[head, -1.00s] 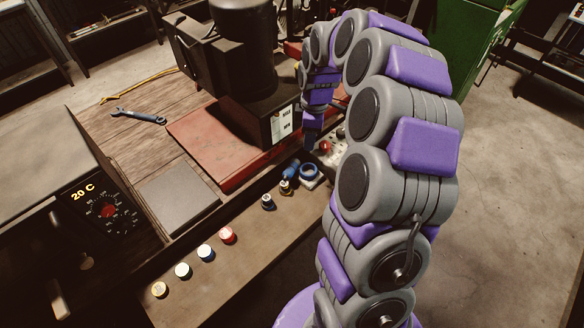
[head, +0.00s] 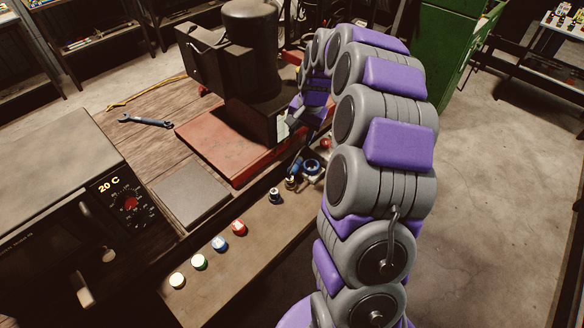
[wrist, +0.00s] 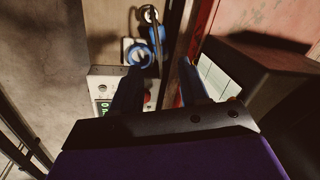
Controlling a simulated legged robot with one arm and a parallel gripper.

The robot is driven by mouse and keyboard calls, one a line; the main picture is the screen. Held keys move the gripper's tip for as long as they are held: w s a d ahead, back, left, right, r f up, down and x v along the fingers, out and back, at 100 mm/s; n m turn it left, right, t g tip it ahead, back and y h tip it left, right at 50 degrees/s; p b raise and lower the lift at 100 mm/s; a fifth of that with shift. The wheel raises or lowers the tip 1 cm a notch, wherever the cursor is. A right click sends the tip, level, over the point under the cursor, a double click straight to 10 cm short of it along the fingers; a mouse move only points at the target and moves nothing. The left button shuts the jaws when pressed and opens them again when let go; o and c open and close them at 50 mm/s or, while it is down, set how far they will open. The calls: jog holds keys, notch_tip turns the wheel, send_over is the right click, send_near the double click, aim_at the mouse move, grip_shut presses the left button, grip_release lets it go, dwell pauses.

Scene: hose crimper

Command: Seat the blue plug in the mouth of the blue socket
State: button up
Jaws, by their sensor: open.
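The blue socket (head: 311,167) is a blue ring on a light base at the right end of the bench's front ledge. It also shows in the wrist view (wrist: 138,55), with its round mouth facing the camera. The blue plug (head: 297,166) stands close to its left, by a brass fitting. In the wrist view the plug (wrist: 157,35) is beside the socket, partly overlapped by a grey round part. My gripper (wrist: 160,70) is open and empty, its two dark fingers apart. In the head view my gripper (head: 298,118) is above and behind the plug, near the press.
A dark press on a red base plate (head: 225,150) stands close behind; its box with a white label (wrist: 215,78) is right of my fingers. A control box (wrist: 105,85) with a red button is left. Several coloured knobs (head: 220,243) line the ledge. A wrench (head: 145,121) lies behind.

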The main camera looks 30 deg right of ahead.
jog(key=b, duration=0.1)
send_near(294, 165)
jog(key=f, duration=0.2)
jog(key=a+f+b, duration=0.1)
jog(key=f, duration=0.2)
jog(key=shift+w+a, duration=0.15)
jog(key=shift+a, duration=0.05)
jog(key=f, duration=0.1)
jog(key=f+b, duration=0.1)
jog(key=f, duration=0.1)
jog(key=w+f, duration=0.1)
jog(key=f, duration=0.1)
jog(key=shift+d+f, duration=0.1)
jog(key=shift+d, duration=0.25)
jog(key=shift+a, duration=0.25)
jog(key=shift+c, duration=0.4)
jog(key=shift+d, duration=0.1)
grip_shut()
